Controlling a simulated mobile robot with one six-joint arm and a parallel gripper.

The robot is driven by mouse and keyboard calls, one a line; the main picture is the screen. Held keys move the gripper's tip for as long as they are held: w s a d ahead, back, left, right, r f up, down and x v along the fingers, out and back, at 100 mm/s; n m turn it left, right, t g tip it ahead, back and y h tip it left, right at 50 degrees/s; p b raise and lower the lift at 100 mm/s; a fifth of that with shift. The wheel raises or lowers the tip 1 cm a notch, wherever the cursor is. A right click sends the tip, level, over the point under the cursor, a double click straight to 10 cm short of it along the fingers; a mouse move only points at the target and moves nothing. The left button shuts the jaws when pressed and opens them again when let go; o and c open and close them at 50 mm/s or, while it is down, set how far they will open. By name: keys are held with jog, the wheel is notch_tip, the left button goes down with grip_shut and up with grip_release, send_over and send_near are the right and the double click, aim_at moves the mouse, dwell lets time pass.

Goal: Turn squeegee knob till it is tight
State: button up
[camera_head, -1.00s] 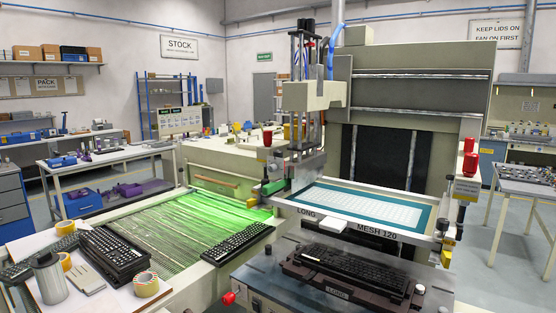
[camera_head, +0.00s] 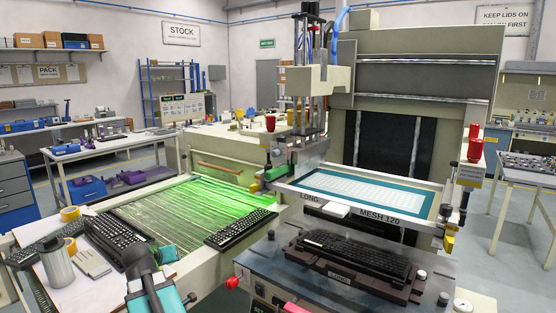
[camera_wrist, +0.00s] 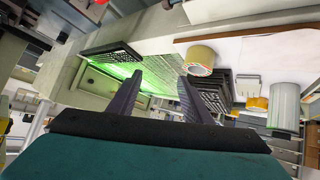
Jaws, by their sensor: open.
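The squeegee unit (camera_head: 285,152) hangs on the printing press above the left end of the teal-framed screen (camera_head: 430,205). A red knob (camera_head: 270,123) stands at its left, and red knobs (camera_head: 475,142) stand at the screen's right. I cannot tell which is the squeegee knob. My gripper (camera_wrist: 160,78) is open, with two dark fingers apart and nothing between them in the wrist view. My arm shows at the bottom left of the head view, well apart from the squeegee unit. The fingertips cannot be made out clearly there.
A black keyboard (camera_head: 350,256) sits on the press bed below the screen. At left are a green-lit conveyor (camera_head: 165,222), stacked keyboards (camera_head: 112,240) and a grey jug (camera_head: 56,264). A red front knob (camera_head: 232,282) sticks out near my arm. A tape roll (camera_wrist: 200,60) shows in the wrist view.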

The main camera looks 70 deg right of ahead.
jog(key=s+d+r+m+h, duration=0.2)
jog(key=s+d+r, duration=0.3)
jog(key=d+r, duration=0.25)
jog(key=m+g+h, duration=0.4)
jog(key=m+h, duration=0.2)
jog(key=h, duration=0.1)
send_near(280, 140)
jog(key=a, duration=0.2)
jog(key=d+p, duration=0.1)
jog(key=d, duration=0.4)
jog(key=d+p, duration=0.2)
jog(key=d, duration=0.4)
jog(key=shift+w+d+r, duration=0.1)
jog(key=shift+w+d, duration=0.1)
jog(key=shift+d, duration=0.1)
jog(key=shift+d+p, duration=0.35)
jog(key=shift+d, duration=0.75)
